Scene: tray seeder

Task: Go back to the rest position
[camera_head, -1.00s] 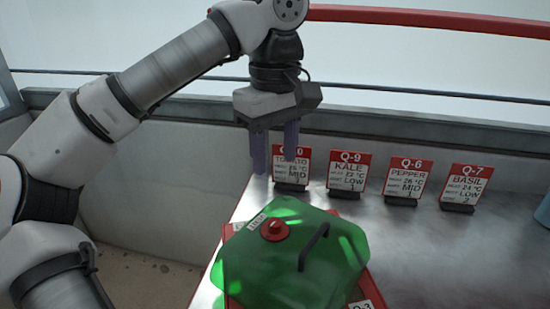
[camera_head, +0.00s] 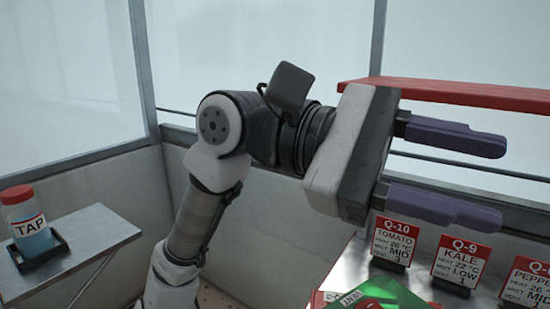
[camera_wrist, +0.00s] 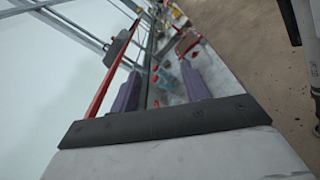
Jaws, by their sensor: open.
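My gripper (camera_head: 470,172) is open and empty, with its two purple fingers spread apart. My arm is bent, with the elbow high at the left of the gripper.
A green lidded tray (camera_head: 378,294) is at the bottom edge, partly cut off. Signs Q-10 (camera_head: 396,240), Q-9 (camera_head: 461,262) and a pepper sign (camera_head: 526,283) stand on the metal bench. A TAP bottle (camera_head: 27,222) stands on a side table (camera_head: 95,240) at left. A red rail (camera_head: 450,94) runs behind.

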